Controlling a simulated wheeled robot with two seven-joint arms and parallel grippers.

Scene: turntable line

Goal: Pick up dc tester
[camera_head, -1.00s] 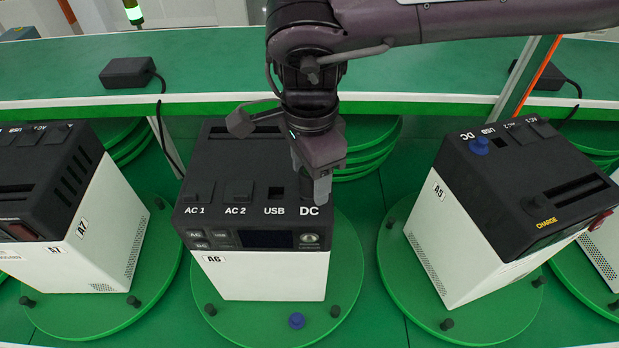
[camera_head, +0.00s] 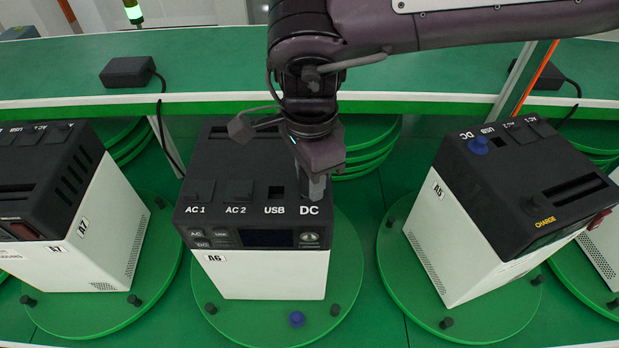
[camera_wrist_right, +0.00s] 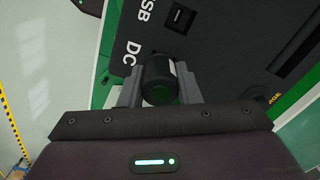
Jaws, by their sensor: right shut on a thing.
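The dc tester (camera_wrist_right: 158,88) is a short dark cylinder with a greenish end face, seen in the right wrist view between the two grey fingers. My right gripper (camera_wrist_right: 160,78) is shut on it, with a finger on each side. In the head view my right gripper (camera_head: 314,192) points down at the DC socket area on top of the black and white unit A6 (camera_head: 265,272). The tester is hidden there by the fingers. I cannot tell whether it is still in the socket or just above it. My left gripper is not in view.
Unit A7 (camera_head: 85,250) stands at left and unit A5 (camera_head: 455,235) at right, with a blue plug (camera_head: 478,145) in its DC spot. Each sits on a green turntable (camera_head: 345,255) with small pegs. A black adapter (camera_head: 127,72) lies on the green shelf behind.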

